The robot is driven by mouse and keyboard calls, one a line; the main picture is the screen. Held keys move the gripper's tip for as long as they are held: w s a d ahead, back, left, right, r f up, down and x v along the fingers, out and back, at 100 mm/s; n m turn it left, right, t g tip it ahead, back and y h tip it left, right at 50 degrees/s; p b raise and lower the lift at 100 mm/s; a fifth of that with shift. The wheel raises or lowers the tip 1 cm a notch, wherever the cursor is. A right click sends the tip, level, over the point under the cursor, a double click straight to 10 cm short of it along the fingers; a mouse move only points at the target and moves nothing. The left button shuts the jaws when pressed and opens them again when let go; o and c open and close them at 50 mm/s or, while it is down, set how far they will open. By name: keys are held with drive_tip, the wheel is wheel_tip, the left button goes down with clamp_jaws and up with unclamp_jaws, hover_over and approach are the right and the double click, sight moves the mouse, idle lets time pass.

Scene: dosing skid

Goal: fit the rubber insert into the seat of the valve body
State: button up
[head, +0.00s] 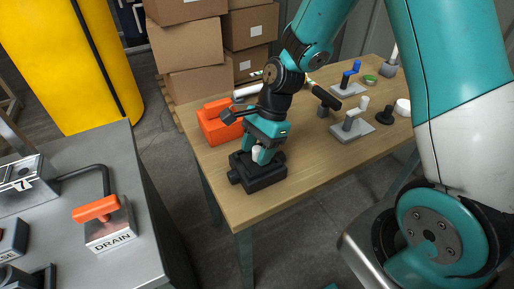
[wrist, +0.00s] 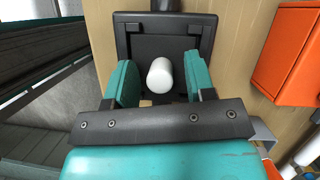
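The valve body (head: 262,177) is a black square block with a side stub, near the front corner of the wooden table. In the wrist view the valve body (wrist: 123,38) shows a raised rim around a dark top. A white rounded cylinder, which looks like the rubber insert (wrist: 159,75), stands over that dark top; it also shows in the head view (head: 257,153). My gripper (wrist: 160,82) has its teal fingers on both sides of the insert, with gaps visible. My gripper (head: 260,152) is just above the block. I cannot tell how deep the insert sits; the seat is hidden.
An orange bin (head: 217,125) stands close behind the valve body. A grey bench (head: 125,180) with an orange DRAIN handle (head: 96,208) is at left.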

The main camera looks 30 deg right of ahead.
drive_tip(key=p+v, duration=0.1)
drive_tip(key=v, duration=1.1)
drive_tip(key=s+a+r+n, duration=0.3)
drive_tip(key=s+n, duration=0.3)
drive_tip(key=n, duration=0.1)
drive_tip(key=s+a+r+n+p, duration=0.1)
drive_tip(key=s+a+r+n, duration=0.2)
drive_tip(key=n, duration=0.5)
drive_tip(key=s+a+r+n+t+p, duration=0.1)
drive_tip(key=s+a+r+n, duration=0.3)
drive_tip(key=s+n, duration=0.3)
drive_tip(key=shift+s+r, duration=0.25)
drive_tip(key=shift+s, duration=0.6)
